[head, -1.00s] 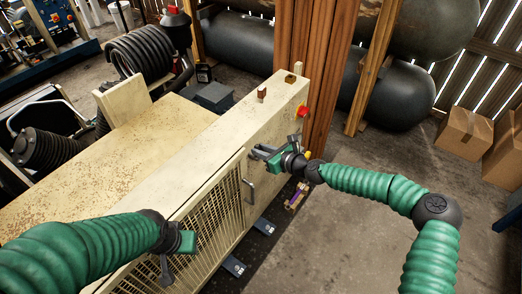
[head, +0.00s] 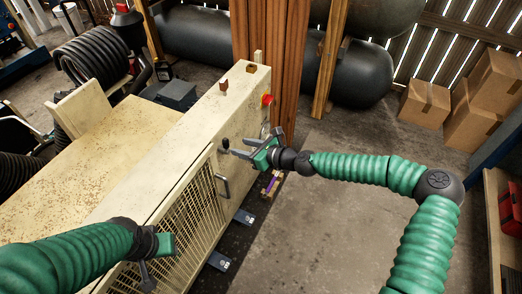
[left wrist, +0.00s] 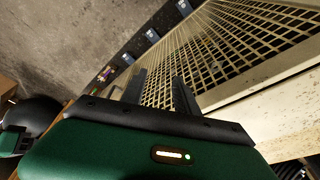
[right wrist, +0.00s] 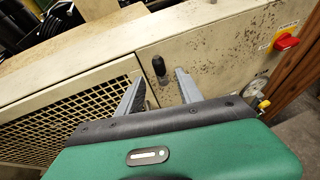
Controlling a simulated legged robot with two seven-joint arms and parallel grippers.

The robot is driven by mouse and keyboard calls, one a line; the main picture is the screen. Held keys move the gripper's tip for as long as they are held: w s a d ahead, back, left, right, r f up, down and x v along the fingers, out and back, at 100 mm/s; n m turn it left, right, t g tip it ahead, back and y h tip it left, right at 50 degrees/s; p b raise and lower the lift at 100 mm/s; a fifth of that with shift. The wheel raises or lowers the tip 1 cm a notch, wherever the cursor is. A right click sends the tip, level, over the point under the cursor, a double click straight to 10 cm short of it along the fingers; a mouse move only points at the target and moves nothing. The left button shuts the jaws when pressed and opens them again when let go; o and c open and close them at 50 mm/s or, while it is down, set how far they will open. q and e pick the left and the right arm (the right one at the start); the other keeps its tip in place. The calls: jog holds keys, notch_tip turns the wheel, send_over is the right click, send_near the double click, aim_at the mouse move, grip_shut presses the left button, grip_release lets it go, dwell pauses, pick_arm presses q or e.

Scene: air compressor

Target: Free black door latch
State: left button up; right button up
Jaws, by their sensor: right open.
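The black door latch (head: 225,145) is a small dark knob on the cream compressor panel, above the grille door's handle (head: 223,186). It also shows in the right wrist view (right wrist: 158,65), upright in a round hole, just beyond and between the fingertips. My right gripper (head: 254,143) is open and empty, facing the panel; no contact with the latch is visible. Its parted fingers show in the right wrist view (right wrist: 158,82). My left gripper (head: 158,260) is near the grille door (head: 188,225); its fingers (left wrist: 159,78) are apart with nothing between them.
A red knob (head: 267,99) and a gauge (right wrist: 256,88) are on the panel right of the latch. Brown posts (head: 272,60) stand behind the compressor. Cardboard boxes (head: 425,102) are at the right. The floor in front is mostly clear.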

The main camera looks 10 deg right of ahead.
jog(key=v, duration=1)
jog(key=shift+s+d, duration=0.1)
jog(key=shift+d, duration=0.05)
